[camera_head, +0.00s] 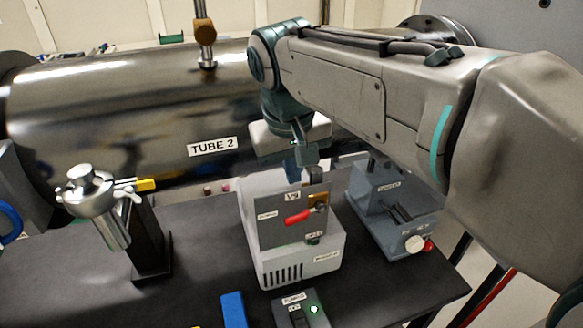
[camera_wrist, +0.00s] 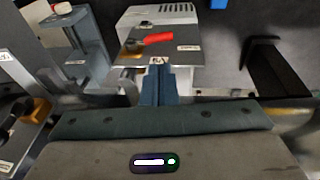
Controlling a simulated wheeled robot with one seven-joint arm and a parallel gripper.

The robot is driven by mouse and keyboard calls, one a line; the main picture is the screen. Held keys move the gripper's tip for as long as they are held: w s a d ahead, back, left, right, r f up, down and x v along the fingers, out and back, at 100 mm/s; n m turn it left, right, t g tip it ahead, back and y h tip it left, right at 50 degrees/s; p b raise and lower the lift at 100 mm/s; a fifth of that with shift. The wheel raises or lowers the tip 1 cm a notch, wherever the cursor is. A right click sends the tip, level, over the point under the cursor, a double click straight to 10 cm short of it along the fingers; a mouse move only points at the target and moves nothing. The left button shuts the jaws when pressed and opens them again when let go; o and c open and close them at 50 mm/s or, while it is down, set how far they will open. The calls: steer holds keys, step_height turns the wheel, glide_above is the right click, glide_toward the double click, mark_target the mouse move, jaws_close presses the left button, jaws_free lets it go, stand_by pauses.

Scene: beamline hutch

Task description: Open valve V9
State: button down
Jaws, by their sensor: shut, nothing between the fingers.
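Valve V9 is on an upright grey panel (camera_head: 280,234) with a "V9" label, on the front of a white box. Its red lever (camera_head: 298,216) points left and slightly down from a brass body (camera_head: 318,201) at the panel's right side. In the wrist view the red lever (camera_wrist: 157,39) lies beyond my fingertips, and the brass body (camera_wrist: 131,52) is at its left end. My gripper (camera_head: 292,174) is shut and empty, just above the panel's top edge, apart from the lever. The shut fingers (camera_wrist: 158,76) also show in the wrist view, near the V9 label.
The large metal tube marked "TUBE 2" (camera_head: 110,120) runs behind the bench. A metal fitting on a black post (camera_head: 150,245) stands left. A grey-blue device (camera_head: 385,210) stands right. A blue block (camera_head: 232,309) and a small switch box (camera_head: 300,311) lie in front. Bare black benchtop (camera_head: 200,265) lies left of the box.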

mark_target(296, 217)
steer(key=p+x, duration=0.1)
steer(key=x, duration=1.1)
steer(key=shift+w+a+f, duration=0.1)
steer(key=shift+w+f, duration=0.2)
steer(key=shift+f, duration=0.35)
